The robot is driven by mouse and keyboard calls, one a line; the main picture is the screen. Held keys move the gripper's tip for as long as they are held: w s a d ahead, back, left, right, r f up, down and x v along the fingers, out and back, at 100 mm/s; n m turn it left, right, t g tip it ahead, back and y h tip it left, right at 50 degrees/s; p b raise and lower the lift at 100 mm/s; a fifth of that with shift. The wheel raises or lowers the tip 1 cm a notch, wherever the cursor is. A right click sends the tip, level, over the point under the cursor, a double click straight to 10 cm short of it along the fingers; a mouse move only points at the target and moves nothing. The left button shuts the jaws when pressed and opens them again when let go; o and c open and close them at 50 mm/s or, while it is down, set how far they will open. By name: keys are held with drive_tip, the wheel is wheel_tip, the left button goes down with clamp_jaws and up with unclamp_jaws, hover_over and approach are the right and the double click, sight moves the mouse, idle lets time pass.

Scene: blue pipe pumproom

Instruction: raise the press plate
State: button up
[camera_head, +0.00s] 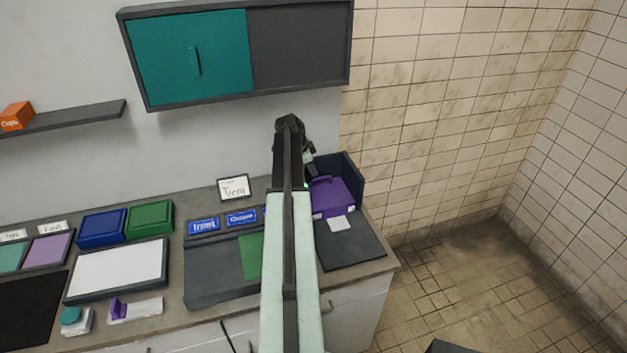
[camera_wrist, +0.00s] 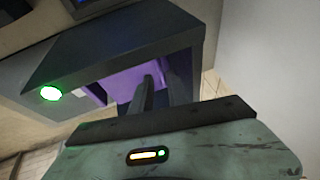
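The press is a dark housing with a purple plate (camera_head: 333,198) in it, at the right end of the counter in the head view. The purple plate also shows in the wrist view (camera_wrist: 122,86), under the housing's dark frame (camera_wrist: 120,50). A green light glows on the frame's left end. My gripper (camera_head: 311,168) is at the plate's upper left in the head view, partly hidden by my arm. In the wrist view its two dark fingers (camera_wrist: 160,80) stand a little apart and reach toward the purple plate. Whether they touch it is unclear.
A dark pad (camera_head: 352,250) lies before the press, with a small white block (camera_head: 341,224) at the plate's front. Blue labelled blocks (camera_head: 203,225) and a small sign (camera_head: 234,187) are to the left. A wall cabinet (camera_head: 240,55) hangs above.

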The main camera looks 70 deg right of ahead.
sight(316, 179)
drive_tip(key=b+x, duration=0.3)
drive_tip(key=x, duration=0.2)
drive_tip(key=shift+f+b, duration=0.2)
drive_tip(key=shift+b, duration=0.15)
drive_tip(key=shift+r, duration=0.1)
clamp_jaws()
idle(0.8)
